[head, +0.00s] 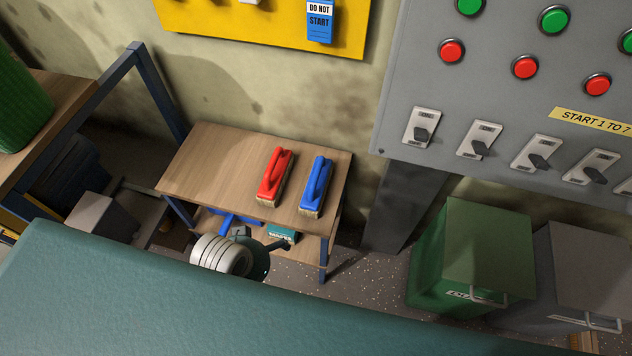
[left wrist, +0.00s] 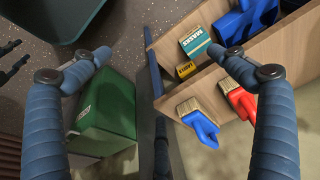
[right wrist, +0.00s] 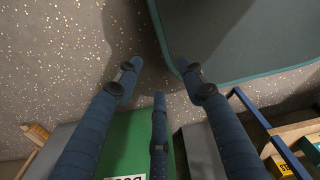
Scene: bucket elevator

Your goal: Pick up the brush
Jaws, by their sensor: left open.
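Two brushes lie side by side on the small wooden table (head: 222,150): a red brush (head: 275,176) on the left and a blue brush (head: 316,186) on the right, near the table's right end. Both have raised handles and tan bristles. My left gripper (left wrist: 157,54) is open and empty, apart from both brushes. My right gripper (right wrist: 160,64) is open and empty over the floor, with no brush in its view.
The table's lower shelf holds a teal box (left wrist: 196,42) and a blue item (left wrist: 247,20). A green bin (head: 470,255) and a grey bin (head: 590,265) stand right of the table under the switch panel (head: 490,95). A blue frame (head: 150,75) stands left.

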